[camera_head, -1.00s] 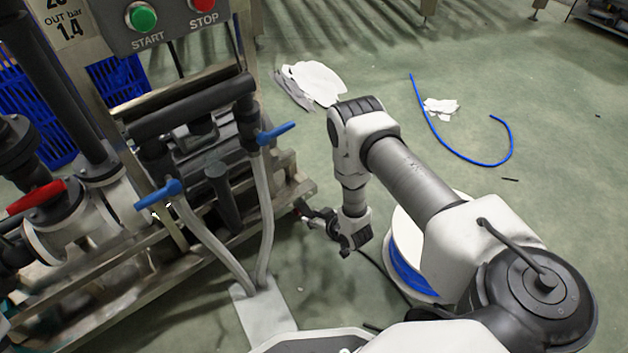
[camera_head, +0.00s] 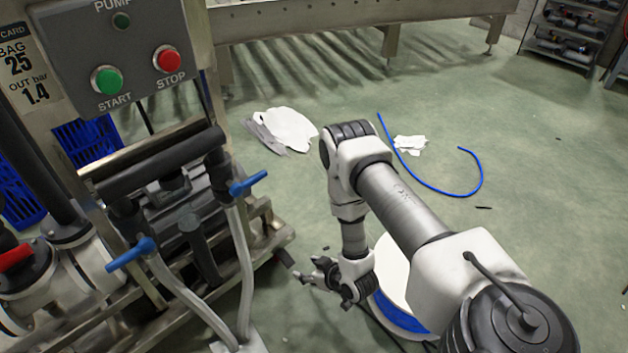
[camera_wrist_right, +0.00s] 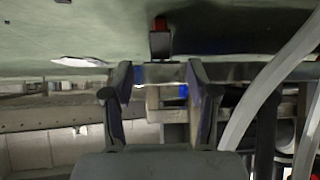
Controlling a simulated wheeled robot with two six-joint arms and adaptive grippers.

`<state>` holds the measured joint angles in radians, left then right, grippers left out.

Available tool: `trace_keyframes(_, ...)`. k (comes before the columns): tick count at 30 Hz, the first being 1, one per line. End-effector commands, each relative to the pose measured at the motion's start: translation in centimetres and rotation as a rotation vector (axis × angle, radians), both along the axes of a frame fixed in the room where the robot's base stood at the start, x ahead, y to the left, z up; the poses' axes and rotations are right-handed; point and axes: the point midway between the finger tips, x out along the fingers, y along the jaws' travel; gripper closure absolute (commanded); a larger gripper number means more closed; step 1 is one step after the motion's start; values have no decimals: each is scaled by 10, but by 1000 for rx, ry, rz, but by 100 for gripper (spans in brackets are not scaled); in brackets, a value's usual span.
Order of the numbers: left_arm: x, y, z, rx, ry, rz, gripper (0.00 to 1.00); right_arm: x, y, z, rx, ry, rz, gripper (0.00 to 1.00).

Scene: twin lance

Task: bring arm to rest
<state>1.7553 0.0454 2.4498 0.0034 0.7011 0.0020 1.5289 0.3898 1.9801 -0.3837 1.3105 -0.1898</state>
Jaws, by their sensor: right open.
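My right arm (camera_head: 405,205) comes in from the lower right in the head view, bent at the elbow, with its forearm hanging down. My right gripper (camera_head: 308,272) is at its lower end, low over the floor beside the right end of the pump frame. The gripper is open and looks empty. In the right wrist view its two fingers (camera_wrist_right: 160,82) stand apart with nothing between them. A dark block with a red part (camera_wrist_right: 160,38) shows beyond the fingertips. My left gripper is not in view.
The pump skid with blue-handled valves (camera_head: 248,183) and grey hoses (camera_head: 243,270) stands left of the gripper. A white and blue drum (camera_head: 393,285) is just behind my forearm. White sheets (camera_head: 288,128) and a blue hose (camera_head: 440,192) lie on open green floor.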

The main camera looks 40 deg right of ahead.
Motion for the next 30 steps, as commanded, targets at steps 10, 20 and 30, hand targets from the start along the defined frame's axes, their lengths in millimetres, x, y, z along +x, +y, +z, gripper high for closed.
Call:
trace_keyframes(10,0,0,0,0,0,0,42,-30,-2,24,0,-1,0,42)
trace_keyframes(20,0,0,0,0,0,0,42,-29,-2,24,-1,0,1,42)
trace_keyframes(30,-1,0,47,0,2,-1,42,-6,41,95,4,-29,96,42)
